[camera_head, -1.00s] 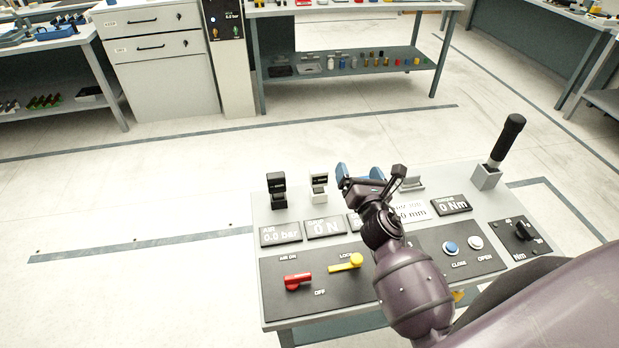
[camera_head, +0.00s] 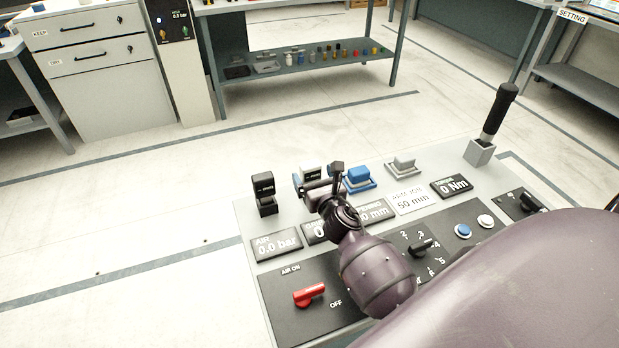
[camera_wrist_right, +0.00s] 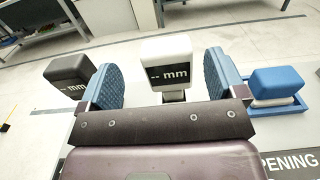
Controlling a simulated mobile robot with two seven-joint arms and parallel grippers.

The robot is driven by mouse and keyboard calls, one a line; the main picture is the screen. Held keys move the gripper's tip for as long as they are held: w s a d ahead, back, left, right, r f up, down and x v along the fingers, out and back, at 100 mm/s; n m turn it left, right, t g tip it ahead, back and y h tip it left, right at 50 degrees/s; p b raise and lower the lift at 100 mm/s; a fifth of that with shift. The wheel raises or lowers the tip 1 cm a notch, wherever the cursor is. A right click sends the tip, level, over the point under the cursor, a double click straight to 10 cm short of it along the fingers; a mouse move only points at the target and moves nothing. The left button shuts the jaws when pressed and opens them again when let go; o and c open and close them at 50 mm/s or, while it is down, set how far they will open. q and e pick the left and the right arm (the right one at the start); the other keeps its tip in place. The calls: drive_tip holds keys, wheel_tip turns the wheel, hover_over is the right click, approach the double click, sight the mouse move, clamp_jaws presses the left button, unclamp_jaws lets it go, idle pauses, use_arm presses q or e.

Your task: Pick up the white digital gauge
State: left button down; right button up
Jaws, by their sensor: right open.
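The white digital gauge (camera_head: 311,172) stands upright near the back edge of the grey bench panel, partly hidden behind my right gripper (camera_head: 318,187). In the right wrist view the white gauge (camera_wrist_right: 166,50), with a dark "-- mm" display, appears between the two blue pads of my right gripper (camera_wrist_right: 163,80). The gripper is open, with a visible gap on both sides of the gauge. The gauge's lower part is hidden by the gripper body. My left gripper is not in view.
A black gauge (camera_head: 264,192) stands just left of the white one; a blue block (camera_head: 358,176) in a blue tray and a grey block (camera_head: 403,163) stand to the right. A black-handled lever (camera_head: 497,115) rises at the far right. Display plates and a red switch (camera_head: 309,295) lie in front.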

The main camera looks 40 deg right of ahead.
sight(308, 161)
drive_tip(key=shift+d+r+x, duration=0.1)
drive_tip(key=shift+x, duration=1.5)
drive_tip(key=shift+d+r+x, duration=0.1)
drive_tip(key=shift+d+x, duration=0.05)
drive_tip(key=shift+x, duration=1.4)
drive_tip(key=c, duration=1.1)
drive_tip(key=shift+r, duration=0.1)
